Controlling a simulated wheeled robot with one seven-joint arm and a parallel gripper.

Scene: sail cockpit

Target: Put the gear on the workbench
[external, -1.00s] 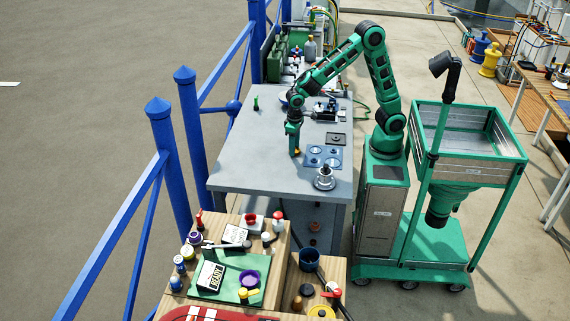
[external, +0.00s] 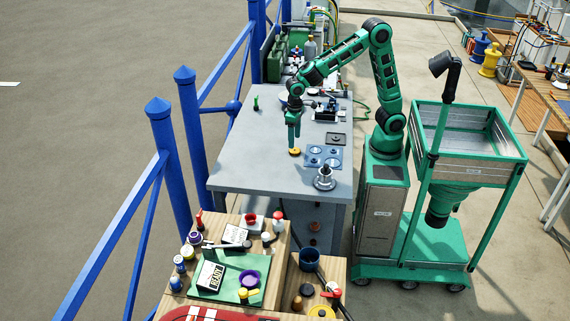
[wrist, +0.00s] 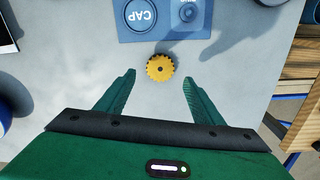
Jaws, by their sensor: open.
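The gear (wrist: 160,68) is a small yellow toothed disc with a dark centre hole. It lies flat on the grey workbench (external: 245,165), just left of a blue plate, and shows in the external view (external: 295,152). My gripper (wrist: 158,82) is open and empty, with its two green fingers spread. In the external view my gripper (external: 294,146) hangs pointing down above the gear, apart from it. In the wrist view the gear appears between the lines of the fingers, just beyond their tips.
A blue plate (external: 323,156) with round features, one part marked CAP, lies beside the gear. A silver round fitting (external: 325,178) stands near the bench's front right. A black device (external: 325,112) stands farther back. The bench's left side is mostly clear.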

